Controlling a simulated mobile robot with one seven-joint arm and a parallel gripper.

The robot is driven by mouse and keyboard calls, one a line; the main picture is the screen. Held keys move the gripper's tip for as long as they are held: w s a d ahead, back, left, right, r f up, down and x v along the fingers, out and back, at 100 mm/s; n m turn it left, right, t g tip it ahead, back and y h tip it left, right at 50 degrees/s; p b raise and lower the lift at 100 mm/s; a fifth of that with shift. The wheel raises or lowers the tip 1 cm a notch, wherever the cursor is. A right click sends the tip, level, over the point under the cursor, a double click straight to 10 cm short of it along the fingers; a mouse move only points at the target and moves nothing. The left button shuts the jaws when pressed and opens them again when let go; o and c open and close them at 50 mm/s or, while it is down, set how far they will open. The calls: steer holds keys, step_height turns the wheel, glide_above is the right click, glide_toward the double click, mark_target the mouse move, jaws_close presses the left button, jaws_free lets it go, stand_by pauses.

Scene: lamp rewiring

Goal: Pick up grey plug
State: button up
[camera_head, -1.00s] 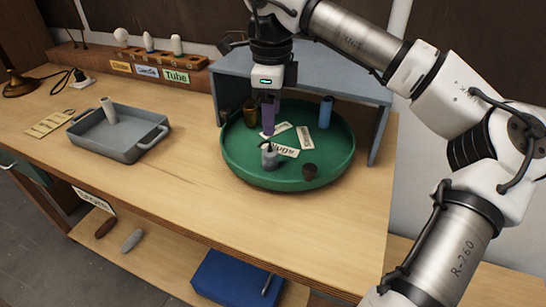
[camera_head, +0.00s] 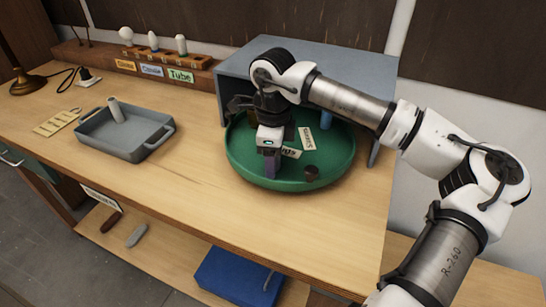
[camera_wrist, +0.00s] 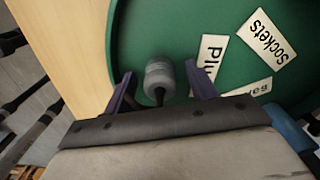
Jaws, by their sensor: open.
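The grey plug (camera_wrist: 159,77) stands on the green round tray (camera_wrist: 140,20) in the wrist view, with a dark cord end pointing toward my gripper. My gripper (camera_wrist: 162,88) is open, with one purple finger to the left of the plug and the other to its right. Whether the fingers touch it cannot be told. In the head view my gripper (camera_head: 271,172) is over the front left part of the green tray (camera_head: 240,168) and hides the plug.
A dark brown piece (camera_head: 311,173) stands near the tray's front right. Label cards (camera_head: 306,140) lie on the tray. A blue-grey shelf (camera_head: 345,75) arches over the tray's back. A grey pan (camera_head: 150,140) holding a pale cylinder stands left. Bare table lies between.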

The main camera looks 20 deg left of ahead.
steer(key=c, duration=1.1)
steer(key=shift+o, duration=0.2)
steer(key=shift+r, duration=0.15)
